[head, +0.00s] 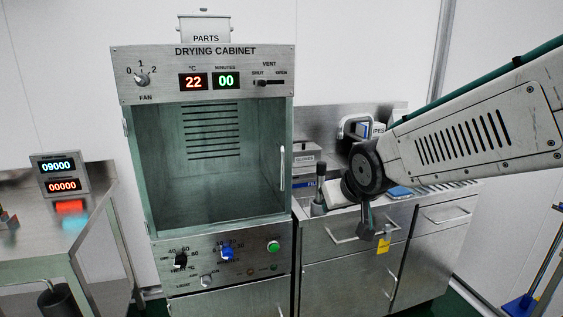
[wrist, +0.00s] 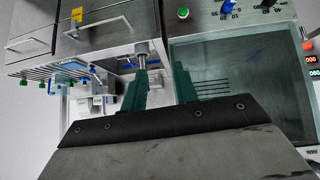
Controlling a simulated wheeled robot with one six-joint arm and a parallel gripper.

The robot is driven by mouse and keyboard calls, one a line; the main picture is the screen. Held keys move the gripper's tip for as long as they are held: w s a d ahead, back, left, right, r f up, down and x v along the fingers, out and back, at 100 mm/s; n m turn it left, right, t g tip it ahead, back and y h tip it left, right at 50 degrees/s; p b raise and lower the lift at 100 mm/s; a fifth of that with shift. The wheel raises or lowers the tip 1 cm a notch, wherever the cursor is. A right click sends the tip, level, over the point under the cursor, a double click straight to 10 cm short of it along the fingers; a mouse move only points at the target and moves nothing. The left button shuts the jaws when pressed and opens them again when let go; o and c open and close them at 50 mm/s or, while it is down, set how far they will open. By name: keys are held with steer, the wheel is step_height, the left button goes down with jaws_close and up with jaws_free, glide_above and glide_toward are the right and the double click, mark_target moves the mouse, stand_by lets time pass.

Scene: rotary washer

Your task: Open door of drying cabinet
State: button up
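The drying cabinet (head: 205,62) stands left of centre in the head view. Its glass door (head: 200,175) looks closed, with a slim vertical handle (head: 282,168) on the right edge. The wrist view shows the glass front (wrist: 230,65) at upper right, upside down. My gripper (wrist: 160,70) is open, its two dark green fingers apart with nothing visibly held between them. In the head view my arm comes from the right and its end is to the right of the handle, apart from it. The fingers are hard to make out there; the handle is not clear in the wrist view.
A steel counter with drawers (head: 350,225) stands right of the cabinet. A grey upright post with a dark top (head: 318,195) is near its left end. A display box (head: 60,175) sits on the left bench. Free floor is little seen.

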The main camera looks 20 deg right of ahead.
steer(key=w+t+y, duration=0.1)
steer(key=w+t, duration=0.3)
steer(key=w, duration=0.6)
steer(key=n+t+y, duration=0.2)
steer(key=t+y, duration=0.1)
steer(key=t, duration=0.2)
glide_above(283, 185)
steer(key=shift+w+r, duration=0.35)
steer(key=shift+r, duration=0.1)
jaws_close()
